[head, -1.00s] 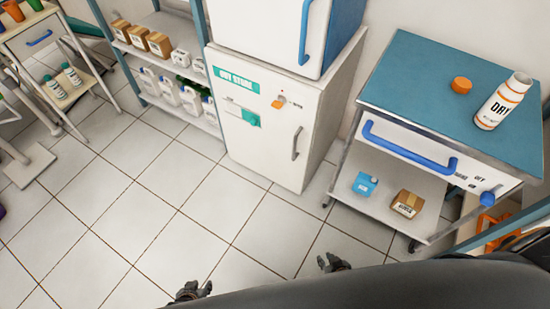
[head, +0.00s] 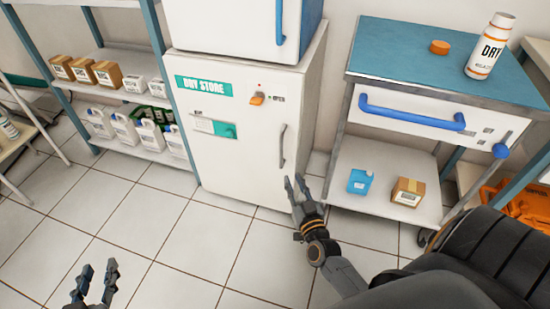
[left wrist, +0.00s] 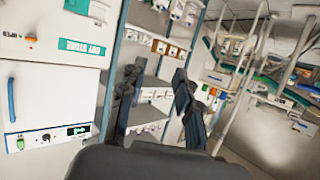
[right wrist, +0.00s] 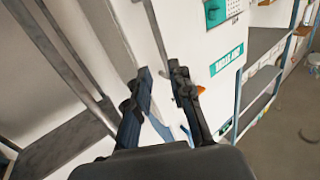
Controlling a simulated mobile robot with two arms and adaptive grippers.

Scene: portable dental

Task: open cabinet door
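The white cabinet (head: 240,140) marked "DRY STORE" stands at the centre of the head view with its door closed. Its grey vertical handle (head: 282,146) is at the door's right side. An orange latch (head: 257,99) and a green piece (head: 224,129) are on the front. My right gripper (head: 294,184) is open and empty, just below the handle and apart from it in the picture. In the right wrist view the open fingers (right wrist: 163,82) point at the cabinet front. My left gripper (head: 97,275) is open and empty over the floor at lower left; its fingers show in the left wrist view (left wrist: 157,75).
A blue-topped cart (head: 440,68) stands right of the cabinet, with a blue bar, a bottle and an orange cap. Its lower shelf holds a blue container and a box. A shelf rack (head: 115,92) with boxes and jugs stands left. The tiled floor in front is clear.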

